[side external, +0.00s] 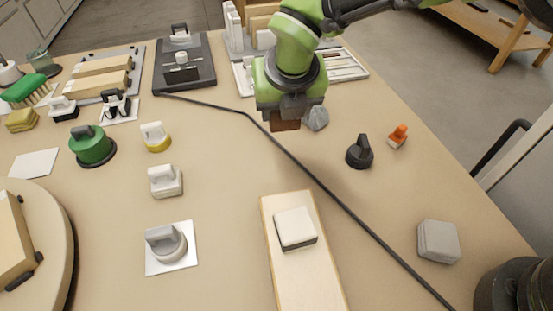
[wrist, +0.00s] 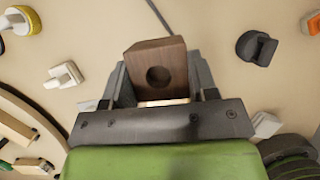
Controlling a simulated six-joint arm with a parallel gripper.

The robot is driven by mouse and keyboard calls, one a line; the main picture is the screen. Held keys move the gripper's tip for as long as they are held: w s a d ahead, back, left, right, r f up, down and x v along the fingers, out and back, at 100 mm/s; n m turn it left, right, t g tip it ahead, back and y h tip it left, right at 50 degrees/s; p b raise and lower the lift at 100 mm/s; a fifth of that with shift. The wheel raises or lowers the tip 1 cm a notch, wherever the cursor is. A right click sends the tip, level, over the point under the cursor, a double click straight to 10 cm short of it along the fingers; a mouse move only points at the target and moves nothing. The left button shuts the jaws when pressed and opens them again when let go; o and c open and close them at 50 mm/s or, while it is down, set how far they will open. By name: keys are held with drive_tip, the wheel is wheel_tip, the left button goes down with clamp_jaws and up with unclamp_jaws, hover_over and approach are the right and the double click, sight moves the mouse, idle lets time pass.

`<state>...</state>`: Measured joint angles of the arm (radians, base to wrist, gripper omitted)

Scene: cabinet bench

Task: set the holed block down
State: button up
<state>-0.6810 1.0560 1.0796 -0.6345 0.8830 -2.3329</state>
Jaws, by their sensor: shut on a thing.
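The holed block (wrist: 158,67) is dark brown wood with a round hole in its face. In the wrist view it sits between the two fingers of my gripper (wrist: 158,88), which is shut on it. In the side external view my gripper (side external: 288,108) is above the bench, and the lower part of the brown block (side external: 285,125) shows beneath it. The block appears to be held above the bench top. The rest of the block is hidden by the gripper in that view.
A black cable (side external: 310,174) runs across the bench below the gripper. A pale wooden board (side external: 300,280) carries a white block (side external: 295,228). A grey stone (side external: 316,118), a black knob (side external: 360,153) and an orange piece (side external: 397,136) stand near the gripper. Bench right of the board is mostly clear.

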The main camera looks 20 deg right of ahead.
sight(279, 125)
drive_tip(key=shift+a+n, duration=0.4)
drive_tip(key=shift+a, duration=0.05)
wheel_tip(279, 125, down, 5)
drive_tip(key=shift+a+f, duration=0.1)
drive_tip(key=shift+a, duration=0.05)
drive_tip(key=shift+f, duration=2.35)
drive_tip(key=shift+f, duration=0.1)
drive_tip(key=o, duration=1)
drive_tip(key=v, duration=1.2)
drive_tip(key=shift+d, duration=0.2)
